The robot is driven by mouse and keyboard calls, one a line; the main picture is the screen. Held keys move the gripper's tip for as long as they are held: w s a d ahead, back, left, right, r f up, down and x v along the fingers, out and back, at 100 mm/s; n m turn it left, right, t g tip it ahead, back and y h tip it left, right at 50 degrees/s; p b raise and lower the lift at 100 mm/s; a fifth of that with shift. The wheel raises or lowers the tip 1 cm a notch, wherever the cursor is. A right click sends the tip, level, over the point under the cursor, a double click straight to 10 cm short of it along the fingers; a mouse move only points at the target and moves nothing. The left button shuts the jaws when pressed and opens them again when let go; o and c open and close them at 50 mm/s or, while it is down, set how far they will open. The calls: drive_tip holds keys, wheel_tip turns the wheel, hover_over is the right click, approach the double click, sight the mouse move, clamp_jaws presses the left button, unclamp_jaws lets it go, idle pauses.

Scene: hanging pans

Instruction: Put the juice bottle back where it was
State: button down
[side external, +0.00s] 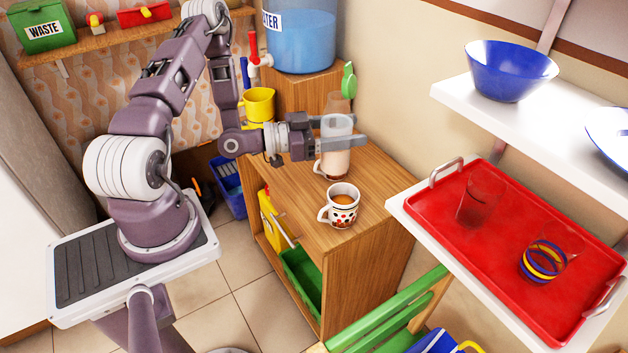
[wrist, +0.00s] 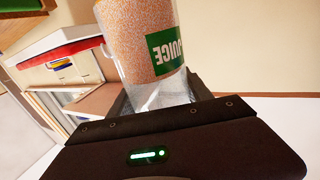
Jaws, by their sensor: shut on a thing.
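My gripper (side external: 352,135) reaches right over the wooden cabinet and is shut on the juice bottle (side external: 336,130). In the wrist view, the juice bottle (wrist: 145,45) is clear, with speckled orange contents and a green JUICE label that reads upside down there. Its clear part lies between the fingers (wrist: 160,98). In the side view, the fingers cover part of it, and its label does not show.
A patterned mug (side external: 342,208) with a brown drink stands on the wooden cabinet (side external: 285,200), in front of the gripper. A water tank (side external: 300,40) and yellow cup (side external: 259,103) are behind. A red tray (side external: 510,225) with two glasses lies on the right shelf, below a blue bowl (side external: 510,72).

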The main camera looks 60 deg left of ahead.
drive_tip(key=w+a+r+n+t+y, duration=0.15)
drive_tip(key=a+n+y, duration=0.8)
drive_tip(key=a, duration=1.65)
wheel_tip(320, 180, down, 17)
drive_tip(key=m+y, duration=0.2)
drive_tip(key=shift+w+f+g, duration=0.15)
drive_tip(key=shift+f+g, duration=0.05)
drive_tip(key=shift+g, duration=0.15)
drive_tip(key=shift+f, duration=0.15)
drive_tip(key=shift+c, duration=2.3)
unclamp_jaws()
drive_tip(key=v, duration=0.7)
drive_tip(key=shift+s, duration=0.2)
